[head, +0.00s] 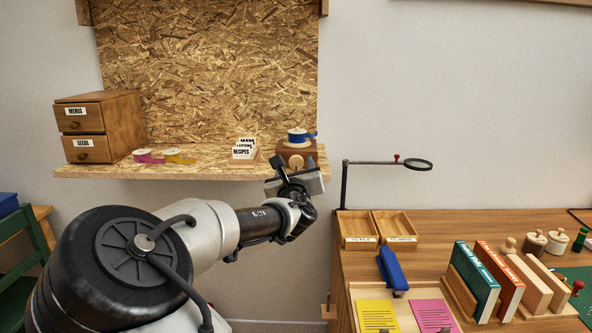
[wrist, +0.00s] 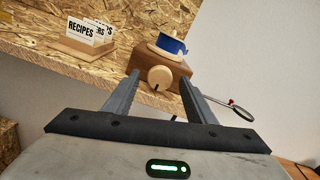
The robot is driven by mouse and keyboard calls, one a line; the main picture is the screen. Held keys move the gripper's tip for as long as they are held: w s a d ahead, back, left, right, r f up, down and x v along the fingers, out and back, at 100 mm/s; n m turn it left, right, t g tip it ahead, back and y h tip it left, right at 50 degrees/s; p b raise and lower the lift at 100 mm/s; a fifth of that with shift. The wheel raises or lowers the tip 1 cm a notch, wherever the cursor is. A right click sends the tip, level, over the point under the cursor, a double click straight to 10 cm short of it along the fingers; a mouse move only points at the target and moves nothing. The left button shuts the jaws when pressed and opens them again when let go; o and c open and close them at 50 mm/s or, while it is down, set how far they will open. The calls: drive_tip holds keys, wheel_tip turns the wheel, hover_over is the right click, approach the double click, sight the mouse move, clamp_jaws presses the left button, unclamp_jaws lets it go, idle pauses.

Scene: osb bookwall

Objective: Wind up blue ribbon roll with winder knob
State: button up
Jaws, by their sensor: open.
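The blue ribbon roll (head: 298,135) sits on top of a wooden winder box (head: 285,150) at the right end of the chipboard shelf. In the wrist view the roll (wrist: 170,45) shows a pale hub on top. The round pale winder knob (wrist: 160,78) is on the front of the box, with a dark mark at its lower edge. My gripper (wrist: 160,85) is open and empty, its two fingers pointing toward the box with the knob seen between them. In the head view my gripper (head: 285,168) is just below and in front of the shelf edge, and partly hides the box.
A recipe card holder (head: 244,152) stands left of the winder. Pink (head: 149,157) and yellow (head: 180,156) ribbon rolls and a drawer cabinet (head: 98,126) are farther left. A magnifier on an arm (head: 418,164) rises at the right, above a desk (head: 440,228).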

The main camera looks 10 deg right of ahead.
drive_tip(key=shift+w, duration=0.2)
drive_tip(key=c, duration=1)
drive_tip(key=shift+c, duration=0.2)
drive_tip(key=shift+m, duration=0.3)
drive_tip(key=m, duration=0.4)
drive_tip(key=shift+m, duration=2.2)
